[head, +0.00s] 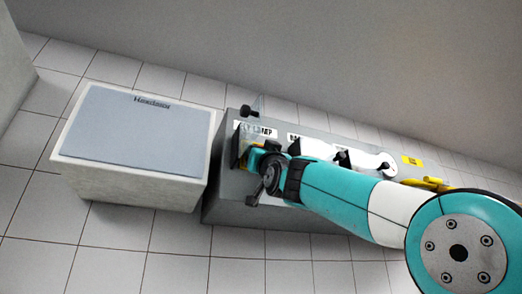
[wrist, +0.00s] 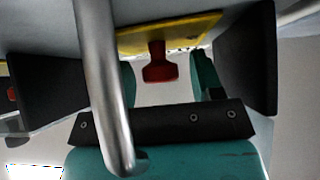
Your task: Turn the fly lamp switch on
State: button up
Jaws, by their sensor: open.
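A red switch lever (wrist: 160,66) hangs from a yellow plate (wrist: 185,32) in the wrist view. My gripper (wrist: 166,84) is open, with its teal fingers on either side of the lever; I cannot tell whether either touches it. In the head view my gripper (head: 252,155) is at the left end of a grey console (head: 232,210), below a white label (head: 256,130) whose text is too small to read surely. My gripper hides the lever there.
A pale box with a blue-grey lid (head: 135,130) stands left of the console. More labels and fittings, including a yellow tag (head: 412,160), run along the console to the right. A metal bar (wrist: 98,70) and black blocks (wrist: 250,60) are close in the wrist view.

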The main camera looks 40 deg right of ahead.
jog(key=c, duration=0.9)
jog(key=shift+a+m+g+h+b, duration=0.15)
jog(key=shift+m+g+h+b, duration=0.25)
jog(key=shift+m+h, duration=0.75)
jog(key=shift+m+g+h, duration=0.3)
jog(key=shift+m+h, duration=0.35)
jog(key=o, duration=0.9)
